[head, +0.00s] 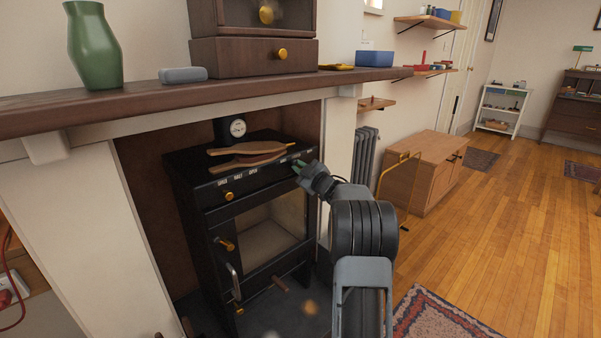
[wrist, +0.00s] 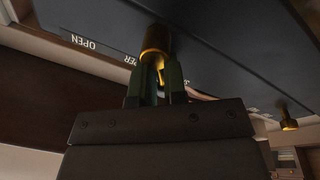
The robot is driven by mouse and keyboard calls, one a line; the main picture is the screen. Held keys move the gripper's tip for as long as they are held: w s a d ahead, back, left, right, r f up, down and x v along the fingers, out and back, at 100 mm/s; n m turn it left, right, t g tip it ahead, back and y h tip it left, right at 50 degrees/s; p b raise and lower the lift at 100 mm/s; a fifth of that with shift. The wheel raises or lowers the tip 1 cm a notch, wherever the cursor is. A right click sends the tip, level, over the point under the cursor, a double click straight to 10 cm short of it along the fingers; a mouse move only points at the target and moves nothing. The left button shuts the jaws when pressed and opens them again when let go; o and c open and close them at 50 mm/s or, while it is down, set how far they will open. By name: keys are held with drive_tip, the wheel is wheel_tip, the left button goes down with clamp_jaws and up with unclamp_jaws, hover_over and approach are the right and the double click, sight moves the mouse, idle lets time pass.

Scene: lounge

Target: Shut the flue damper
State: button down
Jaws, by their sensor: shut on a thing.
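A black stove (head: 190,205) stands in the fireplace, with small white lettering along its top front. My gripper (head: 300,168) is at the right end of that front strip. In the wrist view my gripper (wrist: 158,75) is shut on a brass knob (wrist: 156,42) that sticks out of the dark front panel. White lettering beside it reads "OPEN" (wrist: 83,41) and a word ending in "PER", partly hidden by the knob. The gripper hides this knob in the head view. A second brass knob (head: 228,195) sits farther left and is free; it also shows in the wrist view (wrist: 288,123).
Bellows (head: 245,152) lie on the stove top. The stove's glass door (head: 270,235) is below the strip. A mantel shelf (head: 130,103) with a green vase (head: 91,45) and a clock (head: 250,55) overhangs it. A low wooden cabinet (head: 425,170) stands to the right.

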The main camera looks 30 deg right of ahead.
drive_tip(key=shift+n, duration=0.3)
drive_tip(key=c, duration=1.2)
unclamp_jaws()
drive_tip(key=shift+a, duration=0.1)
drive_tip(key=shift+o, duration=0.2)
drive_tip(key=p+v, duration=0.2)
drive_tip(key=v, duration=1.1)
drive_tip(key=shift+s, duration=0.4)
